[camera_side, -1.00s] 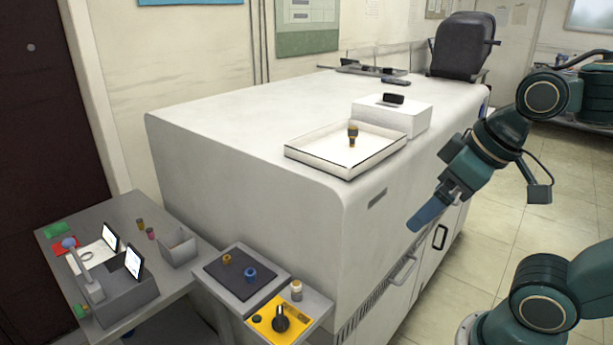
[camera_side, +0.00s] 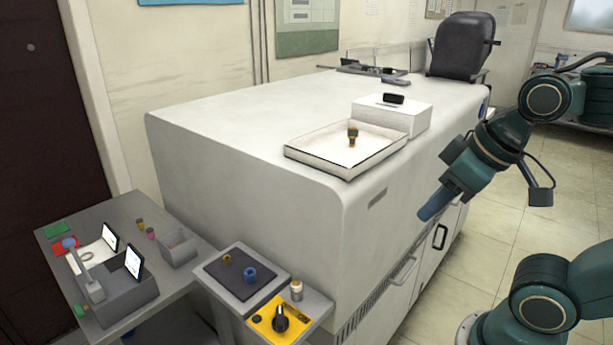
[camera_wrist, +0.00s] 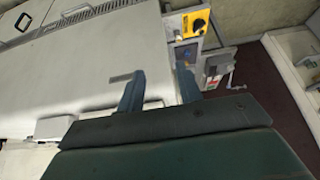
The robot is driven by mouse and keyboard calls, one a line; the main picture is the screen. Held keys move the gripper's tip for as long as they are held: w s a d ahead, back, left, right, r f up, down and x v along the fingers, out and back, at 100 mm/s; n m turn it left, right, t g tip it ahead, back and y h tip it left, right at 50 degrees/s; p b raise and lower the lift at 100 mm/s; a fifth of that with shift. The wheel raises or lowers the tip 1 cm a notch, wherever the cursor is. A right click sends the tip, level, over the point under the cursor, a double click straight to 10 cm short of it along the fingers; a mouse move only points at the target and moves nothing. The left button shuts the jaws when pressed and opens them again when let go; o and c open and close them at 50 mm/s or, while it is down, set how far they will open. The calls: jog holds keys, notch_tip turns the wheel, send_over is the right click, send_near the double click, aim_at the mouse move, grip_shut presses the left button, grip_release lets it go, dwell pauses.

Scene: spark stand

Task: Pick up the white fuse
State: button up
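A small pale cylinder with a tan band (camera_side: 296,291), which looks like the white fuse, stands upright on the grey stand beside the yellow panel. My gripper (camera_side: 429,212) hangs in the air in front of the big white cabinet, well to the right of the fuse and higher in the picture. In the wrist view my gripper (camera_wrist: 160,72) shows two fingers standing apart with nothing between them.
The yellow panel (camera_side: 268,322) carries a black knob (camera_side: 282,319). A dark pad (camera_side: 236,272) holds a yellow ring and a blue ring. The white cabinet (camera_side: 250,150) bears a shallow tray (camera_side: 310,151) with a black-and-yellow piece. A grey table (camera_side: 130,212) stands at left.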

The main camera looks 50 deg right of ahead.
jog(key=shift+w, duration=0.15)
jog(key=w, duration=0.1)
jog(key=m+t+h, duration=0.4)
jog(key=m+h, duration=0.5)
jog(key=h, duration=0.1)
send_near(297, 283)
jog(key=shift+r+v, duration=0.2)
jog(key=shift+v, duration=1.7)
jog(key=shift+d, duration=0.1)
jog(key=shift+x, duration=4.35)
